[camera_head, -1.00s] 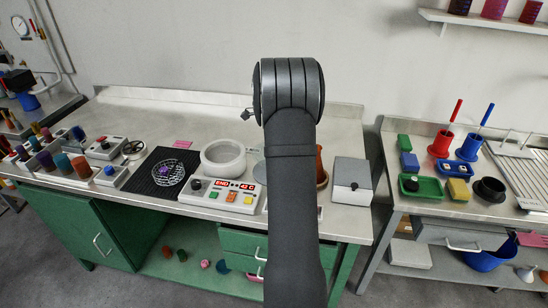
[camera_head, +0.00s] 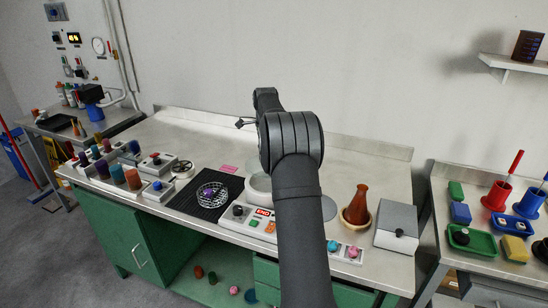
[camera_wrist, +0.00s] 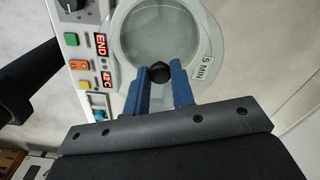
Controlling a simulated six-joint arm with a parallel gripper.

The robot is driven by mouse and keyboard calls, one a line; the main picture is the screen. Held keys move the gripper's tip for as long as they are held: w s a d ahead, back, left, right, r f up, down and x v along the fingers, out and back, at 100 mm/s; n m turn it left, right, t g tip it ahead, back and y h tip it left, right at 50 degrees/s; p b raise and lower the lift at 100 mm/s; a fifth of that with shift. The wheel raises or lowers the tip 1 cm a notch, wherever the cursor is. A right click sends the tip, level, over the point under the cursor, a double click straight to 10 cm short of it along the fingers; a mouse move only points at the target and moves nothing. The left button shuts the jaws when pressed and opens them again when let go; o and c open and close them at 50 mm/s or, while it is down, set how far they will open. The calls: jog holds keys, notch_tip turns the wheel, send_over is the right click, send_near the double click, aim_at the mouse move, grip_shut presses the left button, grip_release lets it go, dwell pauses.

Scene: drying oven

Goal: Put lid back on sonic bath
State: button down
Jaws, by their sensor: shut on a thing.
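The sonic bath is a white round basin (camera_head: 257,184) behind a control panel (camera_head: 256,222), partly hidden by my arm in the head view. In the wrist view its panel (camera_wrist: 90,45) reads END and 42C, and the round basin rim (camera_wrist: 213,40) carries a "5 MIN" label. My gripper (camera_wrist: 158,75) has its blue fingers closed on the lid's black knob (camera_wrist: 160,72), which appears over the basin's near side. The lid's clear plate is hard to tell from the basin behind it, so I cannot tell whether it touches the rim. My arm hides the fingers in the head view.
A grey disc (camera_head: 328,208) lies on the bench right of the bath. Further right stand a brown flask (camera_head: 358,206) and a grey box (camera_head: 397,226). A black mat with a wire basket (camera_head: 211,195) is to the left.

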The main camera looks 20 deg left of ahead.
jog(key=shift+f, duration=2.7)
jog(key=shift+f, duration=0.15)
jog(key=c, duration=0.7)
grip_release()
jog(key=shift+o, duration=0.2)
jog(key=shift+r, duration=3.5)
jog(key=shift+c, duration=0.4)
grip_shut()
